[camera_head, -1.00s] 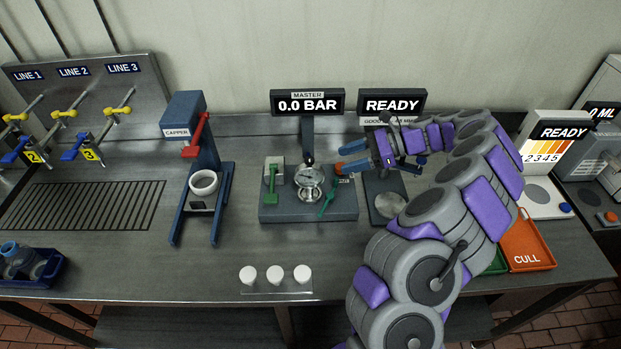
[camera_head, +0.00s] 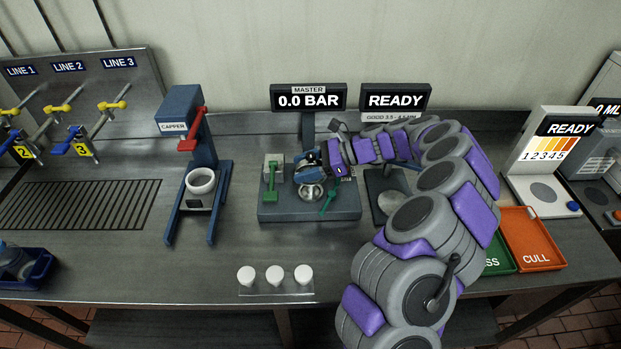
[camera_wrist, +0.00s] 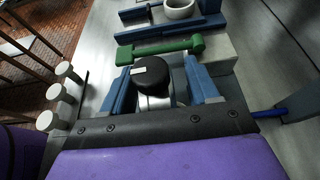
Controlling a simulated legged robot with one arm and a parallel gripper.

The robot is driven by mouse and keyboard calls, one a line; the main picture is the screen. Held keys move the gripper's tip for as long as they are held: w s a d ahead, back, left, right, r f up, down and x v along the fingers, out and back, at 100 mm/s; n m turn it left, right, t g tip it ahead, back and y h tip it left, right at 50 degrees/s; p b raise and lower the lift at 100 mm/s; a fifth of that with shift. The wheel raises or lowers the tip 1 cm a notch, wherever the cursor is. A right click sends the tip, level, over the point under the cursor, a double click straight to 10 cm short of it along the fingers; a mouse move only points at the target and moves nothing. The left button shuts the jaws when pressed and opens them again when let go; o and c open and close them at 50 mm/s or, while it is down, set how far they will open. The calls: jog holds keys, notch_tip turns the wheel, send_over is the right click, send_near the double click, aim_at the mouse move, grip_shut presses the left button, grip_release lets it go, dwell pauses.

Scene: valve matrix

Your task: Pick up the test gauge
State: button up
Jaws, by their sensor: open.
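The test gauge is a small round gauge on a silver fitting (camera_head: 311,191) on the master stand; my gripper covers its upper part in the head view. In the wrist view it appears as a dark round case (camera_wrist: 152,69) with a light mark, above a shiny metal body. My gripper (camera_head: 312,167) is over the stand, reaching in from the right. In the wrist view its blue jaws (camera_wrist: 161,88) are open, one on each side of the gauge. I cannot tell whether either jaw touches it.
The blue-grey stand (camera_head: 282,212) carries a green lever (camera_head: 270,182) left of the gauge and a green handle (camera_head: 329,201) to its right. The capper (camera_head: 199,180) stands further left. Three white caps (camera_head: 275,275) sit in front. The CULL tray (camera_head: 530,238) is at the right.

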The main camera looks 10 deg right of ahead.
jog(key=shift+a+f, duration=0.1)
jog(key=shift+a, duration=0.15)
jog(key=shift+d, duration=0.3)
jog(key=c, duration=0.5)
jog(key=shift+a, duration=0.1)
grip_shut()
